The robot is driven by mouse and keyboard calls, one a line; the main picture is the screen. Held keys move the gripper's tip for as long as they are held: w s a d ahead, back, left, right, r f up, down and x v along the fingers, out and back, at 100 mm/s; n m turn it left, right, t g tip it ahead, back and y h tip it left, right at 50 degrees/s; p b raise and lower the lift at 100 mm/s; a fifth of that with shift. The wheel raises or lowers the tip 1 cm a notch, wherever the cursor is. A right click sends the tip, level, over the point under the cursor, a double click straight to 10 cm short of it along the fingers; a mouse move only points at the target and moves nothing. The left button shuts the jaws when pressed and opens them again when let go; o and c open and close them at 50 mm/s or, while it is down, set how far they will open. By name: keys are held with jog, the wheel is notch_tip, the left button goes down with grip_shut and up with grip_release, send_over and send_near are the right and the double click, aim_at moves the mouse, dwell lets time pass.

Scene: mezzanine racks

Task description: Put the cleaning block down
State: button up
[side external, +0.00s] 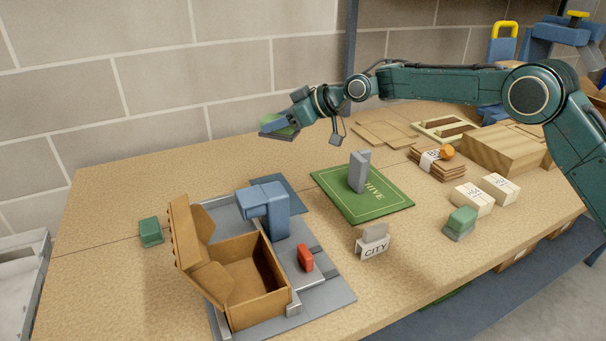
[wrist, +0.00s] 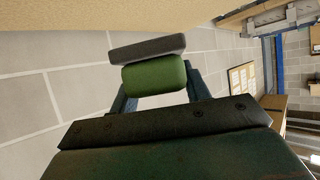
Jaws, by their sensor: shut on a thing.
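My gripper (side external: 285,122) is raised high above the back of the table, near the wall. It is shut on the cleaning block (wrist: 155,78), a green block with a dark grey layer along one side. In the wrist view the block sits between the two blue fingers. In the side view the cleaning block (side external: 279,131) is partly hidden by the fingers and hangs clear of the table (side external: 215,165).
An open cardboard box (side external: 250,300) stands beside a blue device (side external: 268,204) at the front. Green blocks (side external: 150,231) (side external: 460,223) lie left and right. The back left tabletop is clear.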

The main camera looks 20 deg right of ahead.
notch_tip(320, 180, down, 13)
jog(key=shift+f, duration=0.1)
dwell(0.3)
jog(key=shift+f, duration=2.1)
jog(key=shift+f, duration=0.15)
jog(key=o, duration=1.1)
